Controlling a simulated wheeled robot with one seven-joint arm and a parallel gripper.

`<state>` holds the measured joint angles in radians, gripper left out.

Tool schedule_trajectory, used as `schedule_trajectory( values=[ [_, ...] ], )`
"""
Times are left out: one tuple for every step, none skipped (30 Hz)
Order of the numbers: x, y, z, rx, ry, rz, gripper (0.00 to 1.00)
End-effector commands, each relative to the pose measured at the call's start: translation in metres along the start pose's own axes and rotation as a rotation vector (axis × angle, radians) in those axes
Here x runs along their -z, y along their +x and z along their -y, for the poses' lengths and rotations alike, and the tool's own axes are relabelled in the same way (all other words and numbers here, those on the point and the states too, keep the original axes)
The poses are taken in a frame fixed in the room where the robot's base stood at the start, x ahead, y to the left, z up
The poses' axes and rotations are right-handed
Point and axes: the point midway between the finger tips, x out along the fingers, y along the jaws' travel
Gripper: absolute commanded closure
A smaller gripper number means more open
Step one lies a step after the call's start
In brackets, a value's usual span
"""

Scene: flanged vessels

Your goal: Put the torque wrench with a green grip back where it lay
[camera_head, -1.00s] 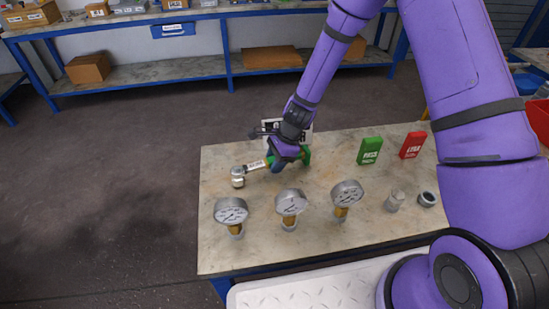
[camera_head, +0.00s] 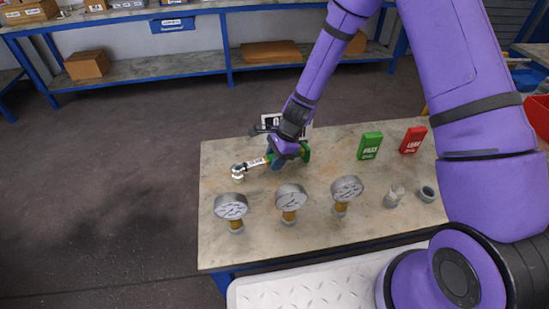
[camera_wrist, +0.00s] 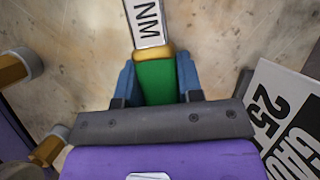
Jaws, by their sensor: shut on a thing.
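The torque wrench (camera_head: 256,163) has a green grip, a pale labelled shaft and a metal ratchet head pointing left. It is over the left part of the workbench (camera_head: 330,245), behind the gauges. In the wrist view, the blue fingers of my gripper (camera_wrist: 157,85) press on either side of the green grip (camera_wrist: 156,82). The shaft, marked NM, runs away from them past a yellow collar. I cannot tell whether the wrench touches the bench top.
Several gauges (camera_head: 289,197) stand in a row along the front. A green box (camera_head: 370,146) and a red box (camera_head: 413,140) stand to the right, with small metal fittings (camera_head: 428,193) in front. Bench space between is clear.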

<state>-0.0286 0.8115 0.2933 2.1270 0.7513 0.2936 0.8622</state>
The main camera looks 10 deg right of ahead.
Motion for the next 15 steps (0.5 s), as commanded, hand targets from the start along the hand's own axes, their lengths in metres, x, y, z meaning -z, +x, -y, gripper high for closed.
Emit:
schedule_trajectory(
  values=[
    [0.0001,0.0006,0.0003,0.0,0.0,0.0,0.94],
    [0.0003,0.0011,0.0003,0.001,0.0,0.0,0.94],
    [0.0006,0.0016,0.0003,0.001,0.0,0.0,0.94],
    [0.0006,0.0018,0.0004,0.001,0.0,0.0,0.64],
    [0.0005,0.0016,0.0004,0.001,0.0,0.0,0.57],
    [0.0005,0.0016,0.0004,0.001,0.0,0.0,0.48],
    [0.0005,0.0016,0.0004,0.001,0.0,0.0,0.41],
    [0.0005,0.0016,0.0004,0.001,0.0,0.0,0.36],
    [0.0005,0.0016,0.0003,0.001,0.0,0.0,0.36],
    [0.0006,0.0016,0.0003,0.001,0.0,0.0,0.36],
    [0.0006,0.0016,0.0003,0.001,0.0,0.0,0.36],
    [0.0006,0.0016,0.0003,0.001,0.0,0.0,0.36],
    [0.0006,0.0016,0.0003,0.001,0.0,0.0,0.36],
    [0.0009,0.0019,-0.0001,0.0,0.0,0.0,0.36],
    [0.0009,0.0018,0.0,0.0,0.0,0.0,0.36]
  ],
)
